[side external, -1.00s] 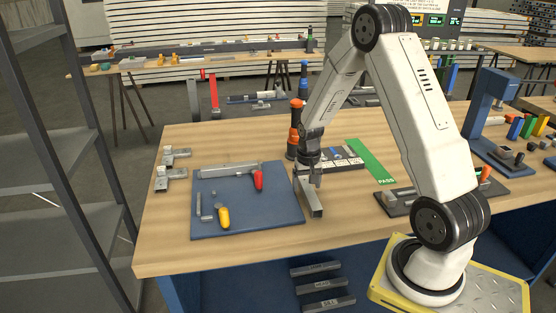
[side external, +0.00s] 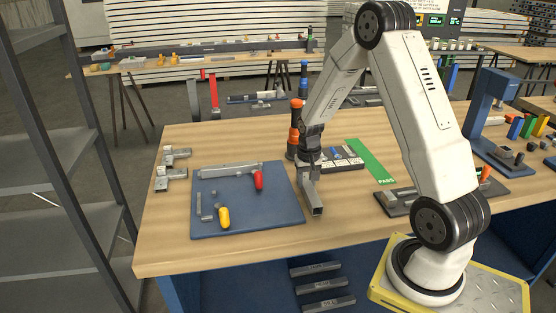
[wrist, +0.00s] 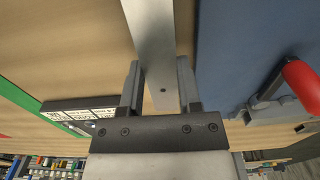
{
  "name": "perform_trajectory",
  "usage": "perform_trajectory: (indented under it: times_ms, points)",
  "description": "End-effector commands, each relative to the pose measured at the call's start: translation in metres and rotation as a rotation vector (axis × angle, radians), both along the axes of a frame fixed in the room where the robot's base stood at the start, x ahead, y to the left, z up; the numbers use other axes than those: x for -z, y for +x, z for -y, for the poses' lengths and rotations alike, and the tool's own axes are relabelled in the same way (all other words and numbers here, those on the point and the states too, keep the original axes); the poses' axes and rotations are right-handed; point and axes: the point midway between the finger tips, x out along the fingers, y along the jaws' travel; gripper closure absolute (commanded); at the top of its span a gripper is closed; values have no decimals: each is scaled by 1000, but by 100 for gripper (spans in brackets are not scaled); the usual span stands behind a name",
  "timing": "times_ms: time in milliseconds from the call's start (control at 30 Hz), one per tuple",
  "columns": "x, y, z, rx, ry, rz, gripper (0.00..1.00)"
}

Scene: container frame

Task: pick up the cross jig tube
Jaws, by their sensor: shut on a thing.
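The cross jig tube looks like a grey square metal bar (side external: 315,197). It stands between the fingers of my gripper (side external: 308,176) in the side view, at the right edge of the blue mat (side external: 262,228). In the wrist view the tube (wrist: 152,40) runs up between the two fingers of my gripper (wrist: 160,88), which are shut on it. A small hole shows on its face. Whether its lower end touches the table is hard to tell.
The mat holds a grey bar (side external: 229,170), a red-handled tool (side external: 259,181) and a yellow-handled tool (side external: 224,217). An orange and black post (side external: 295,130) stands close behind my gripper. A green PASS strip (side external: 370,160) lies to the right. Clear wood lies in front.

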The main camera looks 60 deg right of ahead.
Motion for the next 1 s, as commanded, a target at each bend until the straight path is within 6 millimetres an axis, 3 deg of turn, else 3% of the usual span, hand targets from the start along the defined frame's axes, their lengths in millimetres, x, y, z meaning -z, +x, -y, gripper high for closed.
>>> perform_trajectory:
  times_ms: [167, 367, 733, 1000]
  points:
    - [-20, 0, 0, 0, -1, 1, 100]
    - [-39, -14, -7, 0, -1, 1, 100]
    - [-83, -47, -22, 1, -1, 1, 100]
    - [-99, -84, -39, 1, -1, 1, 100]
